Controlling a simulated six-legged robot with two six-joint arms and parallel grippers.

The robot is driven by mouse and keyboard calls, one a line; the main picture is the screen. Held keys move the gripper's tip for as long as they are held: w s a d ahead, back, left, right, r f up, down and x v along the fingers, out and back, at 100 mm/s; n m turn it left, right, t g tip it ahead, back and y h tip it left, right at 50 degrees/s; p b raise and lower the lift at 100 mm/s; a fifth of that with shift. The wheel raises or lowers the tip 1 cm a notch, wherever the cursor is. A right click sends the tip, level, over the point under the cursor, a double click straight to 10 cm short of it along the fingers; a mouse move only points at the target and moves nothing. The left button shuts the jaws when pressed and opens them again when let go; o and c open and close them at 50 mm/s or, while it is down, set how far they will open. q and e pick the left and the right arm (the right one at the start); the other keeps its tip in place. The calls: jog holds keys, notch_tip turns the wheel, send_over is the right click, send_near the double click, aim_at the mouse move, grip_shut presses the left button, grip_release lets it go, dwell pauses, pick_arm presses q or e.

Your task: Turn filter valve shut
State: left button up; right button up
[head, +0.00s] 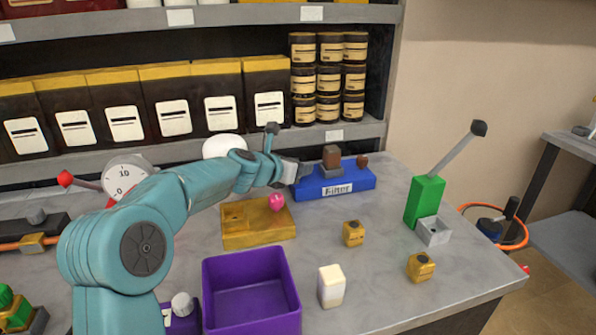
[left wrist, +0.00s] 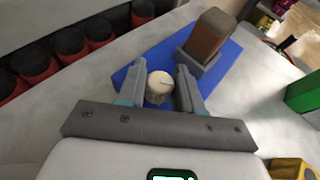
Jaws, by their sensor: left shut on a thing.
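The blue filter base (head: 362,181), labelled "Filter", sits on the grey bench below the shelves; it also shows in the left wrist view (left wrist: 226,62). A round cream knob (left wrist: 160,87), seemingly the filter valve, stands at its left end. My left gripper (head: 301,172) is shut on this knob, one finger on each side in the left wrist view (left wrist: 162,88). In the head view the gripper hides the knob. A brown block (head: 331,155) stands in a grey holder on the base. My right gripper is not in view.
A yellow block with a pink knob (head: 276,203), a purple bin (head: 251,262) and small yellow blocks (head: 353,233) stand nearer me. A green block with a long lever (head: 426,200) stands to the right. Shelves with jars (head: 328,80) rise behind.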

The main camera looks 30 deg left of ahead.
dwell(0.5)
pick_arm(q)
jog(key=o, duration=0.9)
jog(key=shift+o, duration=0.4)
jog(key=shift+w+h, duration=0.1)
jog(key=shift+h, duration=0.2)
jog(key=d+v, duration=0.1)
jog(key=v, duration=1.5)
jog(key=shift+a+p, duration=0.35)
jog(key=shift+a, duration=0.05)
jog(key=shift+r, duration=0.15)
